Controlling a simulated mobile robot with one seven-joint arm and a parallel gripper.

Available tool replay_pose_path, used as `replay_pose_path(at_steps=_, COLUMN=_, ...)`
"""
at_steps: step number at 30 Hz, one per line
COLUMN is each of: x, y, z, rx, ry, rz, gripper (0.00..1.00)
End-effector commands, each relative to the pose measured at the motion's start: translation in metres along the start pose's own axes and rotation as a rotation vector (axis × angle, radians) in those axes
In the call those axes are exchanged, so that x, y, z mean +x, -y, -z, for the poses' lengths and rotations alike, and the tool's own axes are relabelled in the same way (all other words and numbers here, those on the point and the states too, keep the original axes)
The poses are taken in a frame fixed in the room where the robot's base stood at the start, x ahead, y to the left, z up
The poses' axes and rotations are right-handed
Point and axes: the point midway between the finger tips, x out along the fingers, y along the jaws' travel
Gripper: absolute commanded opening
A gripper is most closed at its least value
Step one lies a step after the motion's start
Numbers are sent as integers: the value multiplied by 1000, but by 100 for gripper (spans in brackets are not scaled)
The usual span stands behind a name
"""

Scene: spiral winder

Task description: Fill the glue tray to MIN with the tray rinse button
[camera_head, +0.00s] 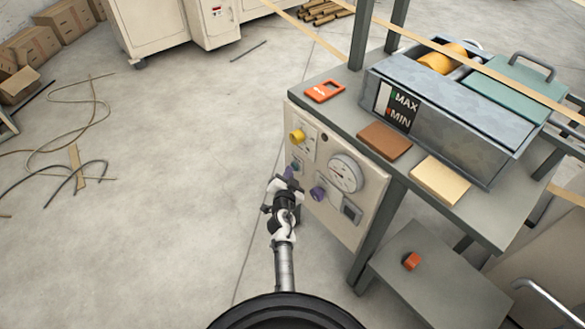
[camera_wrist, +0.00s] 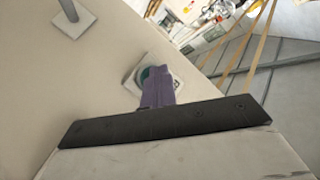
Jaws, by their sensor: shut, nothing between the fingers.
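The glue tray (camera_head: 450,115) is a grey metal trough on the table, with a yellow roller partly inside. Its level plate (camera_head: 396,105) reads MAX beside a green mark and MIN beside a red mark; the liquid inside cannot be made out. The control panel (camera_head: 330,215) below carries a yellow knob (camera_head: 297,136), a teal button (camera_head: 295,167), a purple knob (camera_head: 318,193) and a gauge (camera_head: 345,173). No button label is readable. My gripper (camera_head: 288,175) is shut and empty, close in front of the teal button. In the wrist view its purple fingertips (camera_wrist: 157,88) partly cover the teal button (camera_wrist: 148,73); contact cannot be told.
An orange frame-like item (camera_head: 324,92), a brown block (camera_head: 384,141) and a tan block (camera_head: 439,180) lie on the table (camera_head: 344,108). A lower grey platform (camera_head: 440,285) with an orange knob stands at bottom right. Floor on the left is open, with loose strips lying there.

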Motion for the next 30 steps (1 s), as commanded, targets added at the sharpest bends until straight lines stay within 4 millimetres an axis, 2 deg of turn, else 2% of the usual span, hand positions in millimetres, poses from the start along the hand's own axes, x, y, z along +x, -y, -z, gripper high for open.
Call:
replay_pose_path(at_steps=17, x=0, y=-1, z=1, rx=0, ry=-2, rz=-2, gripper=0)
replay_pose_path(at_steps=30, x=-12, y=8, z=-8, rx=1, ry=-1, rz=0, gripper=0)
